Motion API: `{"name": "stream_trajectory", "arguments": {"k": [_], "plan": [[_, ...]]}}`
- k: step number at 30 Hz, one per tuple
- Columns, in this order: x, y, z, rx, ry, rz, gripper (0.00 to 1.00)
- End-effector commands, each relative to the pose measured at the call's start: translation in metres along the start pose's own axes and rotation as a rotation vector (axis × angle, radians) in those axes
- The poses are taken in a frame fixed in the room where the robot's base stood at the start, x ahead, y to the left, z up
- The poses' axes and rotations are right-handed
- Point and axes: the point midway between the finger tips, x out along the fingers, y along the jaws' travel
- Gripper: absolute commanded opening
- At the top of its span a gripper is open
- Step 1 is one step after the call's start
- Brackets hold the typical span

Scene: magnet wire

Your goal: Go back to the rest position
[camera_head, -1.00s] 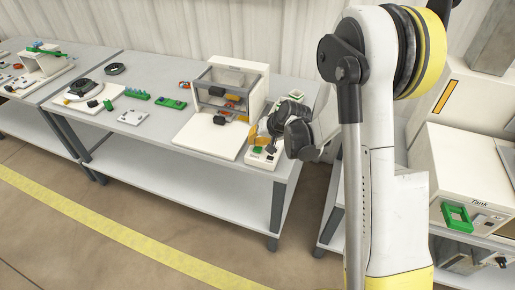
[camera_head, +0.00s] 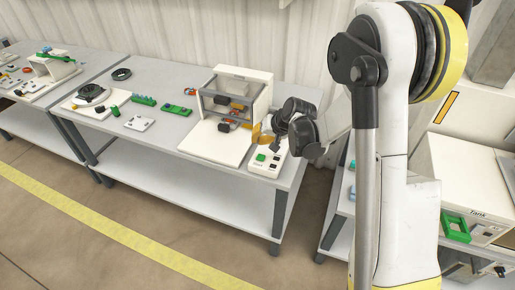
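My arm rises on the right of the head view, white with black joints and a yellow band. Its dark wrist (camera_head: 300,125) reaches left over the right end of the workbench. A yellow-orange part (camera_head: 262,136) shows at the wrist's left end, where my gripper is. The fingers are too small and too hidden to tell whether they are open or shut, and I see nothing clearly held. Below it, a white control box (camera_head: 267,163) with a green button and dark switches sits at the bench's right front corner.
A white open-framed machine (camera_head: 235,95) stands just left of my wrist. The grey bench (camera_head: 165,145) also bears green blocks, a white plate (camera_head: 140,124) and a black ring (camera_head: 121,74). A white cabinet marked Tank (camera_head: 475,185) is at right. Floor in front is clear.

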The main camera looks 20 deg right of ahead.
Motion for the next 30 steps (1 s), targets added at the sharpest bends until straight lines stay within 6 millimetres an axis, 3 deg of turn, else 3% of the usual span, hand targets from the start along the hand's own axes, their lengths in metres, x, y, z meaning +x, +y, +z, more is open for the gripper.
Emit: {"name": "stream_trajectory", "arguments": {"k": [6,10,14,20,24,30], "plan": [[-0.002,-0.001,0.0,-0.002,0.0,0.001,0.0],[-0.026,-0.011,0.0,-0.018,0.004,0.017,0.0],[-0.076,-0.028,0.007,-0.058,0.012,0.055,0.0],[-0.161,-0.049,0.038,-0.136,0.032,0.126,0.0],[-0.212,-0.053,0.07,-0.191,0.046,0.174,0.0],[-0.268,-0.047,0.125,-0.271,0.069,0.24,0.0]]}}
